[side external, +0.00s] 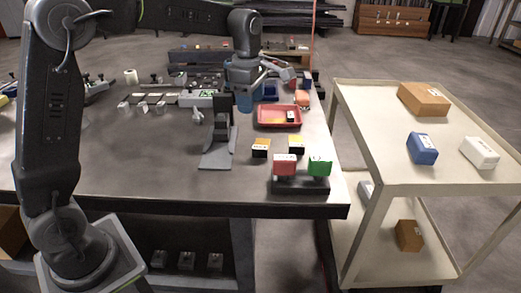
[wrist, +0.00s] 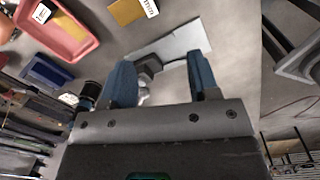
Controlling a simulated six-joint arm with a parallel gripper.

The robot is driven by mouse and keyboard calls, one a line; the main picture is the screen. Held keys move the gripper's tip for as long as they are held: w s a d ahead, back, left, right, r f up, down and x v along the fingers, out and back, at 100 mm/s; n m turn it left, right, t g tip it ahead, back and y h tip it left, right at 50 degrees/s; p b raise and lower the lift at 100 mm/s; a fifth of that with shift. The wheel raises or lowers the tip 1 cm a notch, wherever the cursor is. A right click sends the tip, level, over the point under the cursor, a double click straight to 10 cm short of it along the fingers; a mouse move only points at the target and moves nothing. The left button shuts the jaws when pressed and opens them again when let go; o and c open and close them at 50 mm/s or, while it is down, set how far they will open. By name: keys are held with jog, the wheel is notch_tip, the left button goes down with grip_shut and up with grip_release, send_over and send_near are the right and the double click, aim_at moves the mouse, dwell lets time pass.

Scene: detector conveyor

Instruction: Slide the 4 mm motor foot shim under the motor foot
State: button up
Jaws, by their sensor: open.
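My gripper (side external: 244,100) hangs beside the upper part of a dark upright piece on a grey base plate (side external: 217,158), possibly the motor foot. In the wrist view my gripper's two blue fingers (wrist: 162,78) are apart. The plate (wrist: 185,42) and a dark block (wrist: 149,66) show beyond them. I see nothing clearly held. Several labelled coloured blocks stand to the right: orange-brown (side external: 261,149), yellow (side external: 296,147), red (side external: 285,167) and green (side external: 319,168). A yellow-brown one (wrist: 124,11) shows in the wrist view. I cannot tell which is the 4 mm shim; the labels are too small.
A red tray (side external: 259,122) with a small labelled item lies behind the blocks. The red and green blocks sit on a dark holder (side external: 300,186) at the table's front right. A cream cart (side external: 381,181) with boxes stands right. The table's front left is clear.

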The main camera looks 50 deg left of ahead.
notch_tip(320, 180, down, 2)
jog(key=w+n, duration=0.3)
send_over(259, 147)
jog(key=shift+g, duration=0.3)
jog(key=f, duration=0.9)
jog(key=shift+a, duration=0.35)
jog(key=shift+d+f, duration=0.15)
jog(key=shift+f, duration=1.2)
jog(key=shift+d+f, duration=0.15)
jog(key=shift+f, duration=1.2)
jog(key=shift+c, duration=0.4)
grip_shut()
jog(key=shift+r, duration=0.15)
